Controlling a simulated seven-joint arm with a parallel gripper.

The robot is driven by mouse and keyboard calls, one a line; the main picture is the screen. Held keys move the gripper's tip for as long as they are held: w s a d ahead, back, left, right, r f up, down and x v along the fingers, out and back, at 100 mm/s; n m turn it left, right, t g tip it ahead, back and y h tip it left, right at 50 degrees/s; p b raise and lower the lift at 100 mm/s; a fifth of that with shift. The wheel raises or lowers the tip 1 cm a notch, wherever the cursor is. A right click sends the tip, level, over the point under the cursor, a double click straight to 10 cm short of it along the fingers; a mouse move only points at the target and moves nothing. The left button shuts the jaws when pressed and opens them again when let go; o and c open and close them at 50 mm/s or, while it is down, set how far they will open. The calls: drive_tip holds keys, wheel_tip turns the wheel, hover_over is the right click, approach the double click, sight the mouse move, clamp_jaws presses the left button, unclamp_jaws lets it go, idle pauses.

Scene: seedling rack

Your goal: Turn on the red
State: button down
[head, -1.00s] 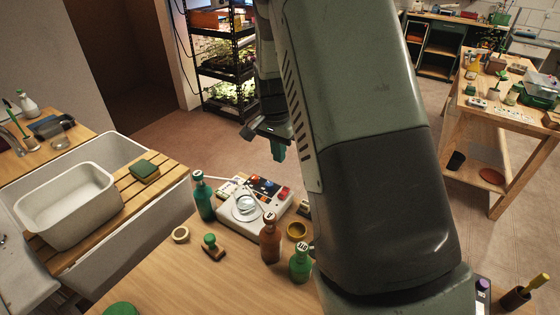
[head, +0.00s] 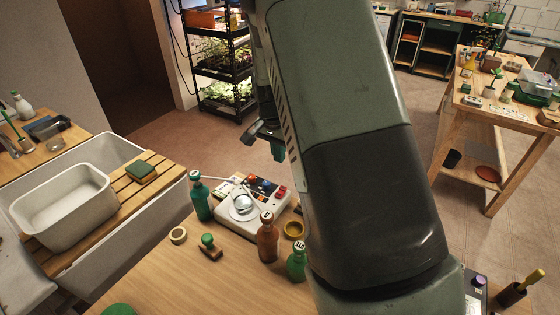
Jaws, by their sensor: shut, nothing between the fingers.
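A white control box (head: 238,214) sits on the wooden table, with a clear round dome (head: 243,204) and coloured switches on its sloping top. A red switch (head: 282,191) is at its right end; whether it is on or off is too small to tell. My gripper (head: 277,152) is shut and empty, with teal fingers pointing down. In the picture it appears above and behind the box, apart from it. My arm hides part of the gripper and the table to the right.
A green bottle (head: 200,197), a brown bottle (head: 267,238) and another green bottle (head: 297,262) stand around the box. A stamp (head: 210,246) and a tape ring (head: 178,236) lie in front. A lit plant rack (head: 203,103) stands behind.

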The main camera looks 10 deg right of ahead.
sight(283, 188)
drive_tip(key=f, duration=0.4)
drive_tip(key=w+d+f, duration=0.1)
drive_tip(key=f, duration=0.7)
drive_tip(key=shift+w+d+f, duration=0.1)
drive_tip(key=shift+w+d, duration=0.1)
drive_tip(key=shift+w+d+f, duration=0.15)
drive_tip(key=shift+d+f, duration=0.05)
drive_tip(key=shift+f, duration=0.05)
drive_tip(key=shift+a, duration=0.15)
drive_tip(key=shift+s+a+r, duration=0.15)
drive_tip(key=shift+s+a, duration=0.4)
drive_tip(key=shift+s, duration=0.1)
drive_tip(key=shift+r, duration=0.1)
